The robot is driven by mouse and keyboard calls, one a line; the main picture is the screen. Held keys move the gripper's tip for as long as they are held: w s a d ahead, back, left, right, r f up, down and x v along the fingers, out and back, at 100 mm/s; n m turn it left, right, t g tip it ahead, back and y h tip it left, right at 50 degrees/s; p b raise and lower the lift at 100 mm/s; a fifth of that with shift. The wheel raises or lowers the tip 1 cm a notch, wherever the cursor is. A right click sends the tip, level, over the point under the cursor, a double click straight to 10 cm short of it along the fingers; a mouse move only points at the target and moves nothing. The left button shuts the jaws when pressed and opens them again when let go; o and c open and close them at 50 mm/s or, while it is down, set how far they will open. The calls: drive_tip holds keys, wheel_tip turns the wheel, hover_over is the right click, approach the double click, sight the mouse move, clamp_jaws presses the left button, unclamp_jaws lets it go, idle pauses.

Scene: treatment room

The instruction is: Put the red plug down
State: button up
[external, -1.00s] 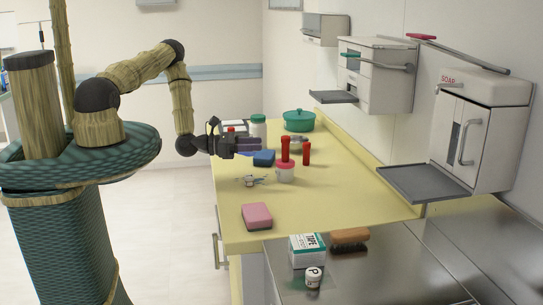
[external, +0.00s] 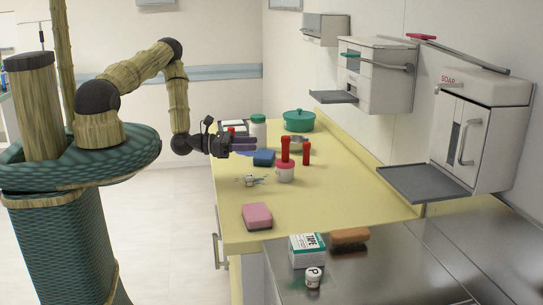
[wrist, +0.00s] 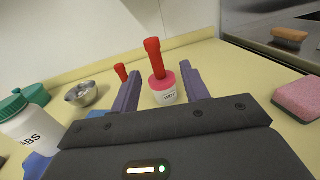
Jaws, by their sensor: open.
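A red plug (external: 285,150) stands upright on the pink lid of a small white jar (external: 285,174) on the yellow counter. In the wrist view the red plug (wrist: 154,58) rises from the jar's lid (wrist: 163,82), seen between my fingers. My gripper (external: 255,146) is open and empty, to the left of the plug and apart from it in the external view. A second, similar red piece (external: 306,154) stands to the right; in the wrist view it shows at the left (wrist: 120,72).
A blue block (external: 263,158), a white bottle with a green lid (external: 258,127), a green pot (external: 299,122) and a metal bowl (wrist: 81,94) are close by. A pink sponge (external: 257,215) lies nearer the front.

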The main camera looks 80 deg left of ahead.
drive_tip(key=s+d+r+m+g+h, duration=0.2)
drive_tip(key=d+r+m+g+h, duration=0.1)
drive_tip(key=d+m+g+h, duration=0.25)
drive_tip(key=s+d+r+m+g+h, duration=0.1)
drive_tip(key=d+r+m+g+h, duration=0.1)
drive_tip(key=d+m+h, duration=0.35)
drive_tip(key=s+d+r+m+g+y, duration=0.1)
drive_tip(key=s+d+m+g+y, duration=0.3)
drive_tip(key=s+d+m+g, duration=0.6)
drive_tip(key=w+a+r+m+t+y, duration=0.2)
drive_tip(key=a+r+m+y, duration=0.4)
drive_tip(key=r+m+y, duration=0.2)
drive_tip(key=m+y, duration=0.2)
drive_tip(key=m, duration=0.2)
drive_tip(key=shift+r+m+y, duration=0.3)
drive_tip(key=shift+y, duration=0.1)
drive_tip(key=shift+t, duration=0.25)
